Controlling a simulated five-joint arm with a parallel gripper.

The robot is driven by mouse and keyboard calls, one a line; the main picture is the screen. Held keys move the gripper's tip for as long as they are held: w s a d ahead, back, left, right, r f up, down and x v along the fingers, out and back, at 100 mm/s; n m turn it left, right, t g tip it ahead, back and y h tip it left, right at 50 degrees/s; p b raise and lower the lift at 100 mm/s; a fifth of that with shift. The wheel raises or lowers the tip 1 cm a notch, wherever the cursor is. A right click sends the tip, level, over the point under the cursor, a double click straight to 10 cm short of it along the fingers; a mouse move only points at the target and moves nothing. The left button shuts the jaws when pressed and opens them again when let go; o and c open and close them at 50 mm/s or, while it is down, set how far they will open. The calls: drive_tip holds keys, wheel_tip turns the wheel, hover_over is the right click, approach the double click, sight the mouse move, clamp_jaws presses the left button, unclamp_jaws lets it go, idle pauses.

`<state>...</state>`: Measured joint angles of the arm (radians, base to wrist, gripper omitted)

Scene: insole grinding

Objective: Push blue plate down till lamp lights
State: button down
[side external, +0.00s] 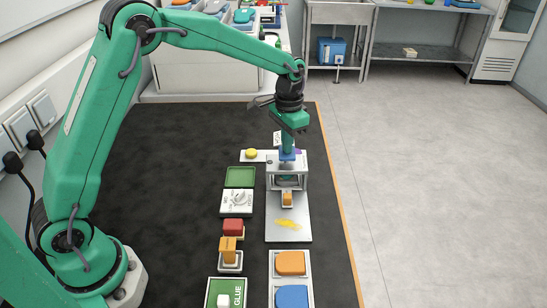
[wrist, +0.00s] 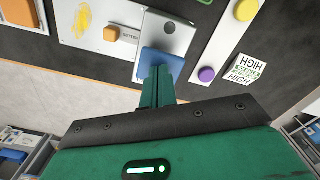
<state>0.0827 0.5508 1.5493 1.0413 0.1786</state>
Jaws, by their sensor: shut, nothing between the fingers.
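The blue plate (side external: 287,156) sits on top of a small metal press frame (side external: 303,172) on a steel base. My gripper (side external: 289,146) is shut and points down right over it, with its tips meeting the plate's top in the picture; firm contact cannot be told. In the wrist view the blue plate (wrist: 165,62) shows under the closed green fingers (wrist: 162,72), partly hidden by them. A yellow dome (wrist: 246,9) and a purple dome (wrist: 207,74) sit on a white strip. A dark disc (wrist: 198,28) shows beside the plate. I cannot tell which of these is the lamp.
An orange block (side external: 287,201) and a yellow smear (side external: 288,224) lie on the steel base (side external: 288,237). Green, white, red and orange items line the left. Trays with orange and blue pads stand in front. The dark mat is clear toward my arm.

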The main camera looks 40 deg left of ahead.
drive_tip(key=shift+f, duration=0.65)
idle(0.4)
drive_tip(key=shift+r, duration=0.1)
wheel_tip(320, 180, up, 9)
idle(1.4)
drive_tip(key=shift+r, duration=0.1)
drive_tip(key=s+a+r+n+t, duration=0.1)
drive_tip(key=s+r, duration=0.3)
drive_tip(key=s, duration=0.3)
drive_tip(key=s+a+r+t, duration=0.2)
drive_tip(key=s+r, duration=0.2)
drive_tip(key=s, duration=0.3)
drive_tip(key=s+a+f+n+t, duration=0.1)
drive_tip(key=s+f+n+t, duration=0.1)
drive_tip(key=s, duration=1.2)
drive_tip(key=shift+s+f+t, duration=0.25)
drive_tip(key=shift+f+t, duration=0.05)
drive_tip(key=shift+f, duration=0.15)
